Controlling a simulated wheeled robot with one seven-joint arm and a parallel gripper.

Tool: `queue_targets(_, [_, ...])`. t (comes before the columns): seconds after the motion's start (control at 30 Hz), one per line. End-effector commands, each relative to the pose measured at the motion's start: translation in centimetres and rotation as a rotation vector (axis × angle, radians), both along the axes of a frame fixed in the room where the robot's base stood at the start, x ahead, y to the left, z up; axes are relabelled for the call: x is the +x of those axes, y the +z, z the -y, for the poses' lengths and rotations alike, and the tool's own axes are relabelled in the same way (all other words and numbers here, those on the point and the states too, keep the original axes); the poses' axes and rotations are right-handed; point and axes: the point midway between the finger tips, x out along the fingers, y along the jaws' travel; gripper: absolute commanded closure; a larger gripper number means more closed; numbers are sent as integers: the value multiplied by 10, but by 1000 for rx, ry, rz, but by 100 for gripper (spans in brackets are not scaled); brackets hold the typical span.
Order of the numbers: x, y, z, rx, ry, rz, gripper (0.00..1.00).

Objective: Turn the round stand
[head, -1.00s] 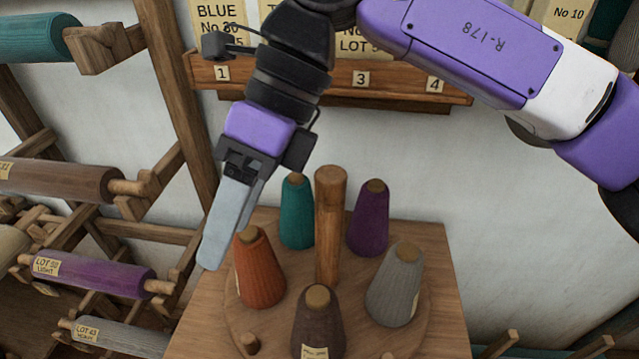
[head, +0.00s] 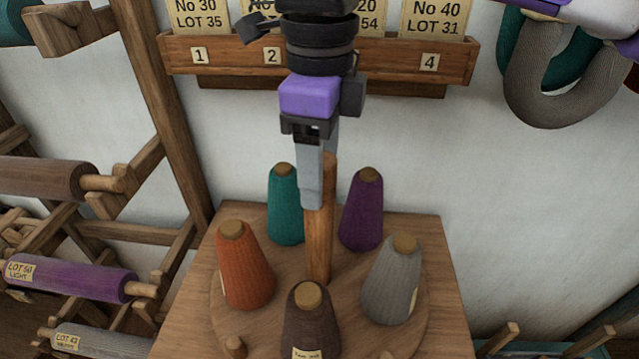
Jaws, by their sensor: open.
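The round stand (head: 268,322) is a wooden disc on a square wooden table top. A wooden post (head: 319,250) rises from its middle. Around the post stand yarn cones: teal (head: 284,212), purple (head: 361,215), grey (head: 391,283), dark brown (head: 309,325) and orange (head: 245,270). My gripper (head: 313,200) points down at the top of the post, in front of it in this view, and hides part of it. The jaws hold nothing that I can see. I cannot tell whether a finger touches the post.
Short wooden pegs (head: 235,346) stand at the disc's front edge. A rack at left carries wound rolls, one purple (head: 66,280). A numbered wooden card shelf (head: 390,58) is on the wall behind. Yarn hanks (head: 553,88) hang at upper right.

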Motion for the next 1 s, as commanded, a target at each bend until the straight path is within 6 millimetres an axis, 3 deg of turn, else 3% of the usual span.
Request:
queue_targets(0.23, [0, -27, 0, 1, 0, -1, 40])
queue_targets(0.57, [0, -31, 0, 1, 0, 0, 40])
queue_targets(0.87, [0, -31, 0, 1, 0, 0, 97])
queue_targets(1.0, [0, -31, 0, 1, 0, 0, 100])
